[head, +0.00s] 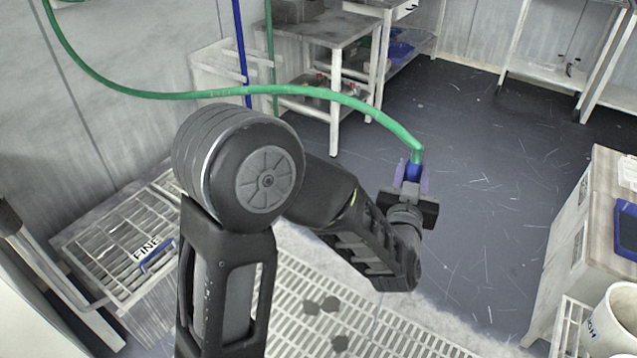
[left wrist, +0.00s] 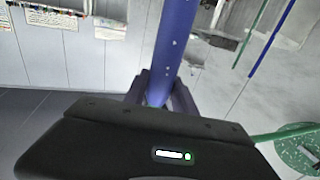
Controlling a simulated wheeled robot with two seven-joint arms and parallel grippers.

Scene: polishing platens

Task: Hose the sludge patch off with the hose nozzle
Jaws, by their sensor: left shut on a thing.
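My left gripper (head: 413,176) is shut on the blue hose nozzle (head: 413,171), and a green hose (head: 300,90) runs from it in an arc to the upper left. In the left wrist view the blue nozzle (left wrist: 170,45) stands between the purple fingers of my left gripper (left wrist: 160,95). Dark grey blobs that look like the sludge patch (head: 330,304) lie on the pale slotted grating (head: 290,292), below and left of the gripper, which is clear of them. My right gripper is not in view.
A wire rack (head: 125,235) with a "FINE" label stands at left. A metal table (head: 320,28) stands at the back. A pale cabinet (head: 590,230) and a white pot (head: 612,322) are at right. The dark floor (head: 480,200) between is open. A green disc (left wrist: 298,150) shows in the left wrist view.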

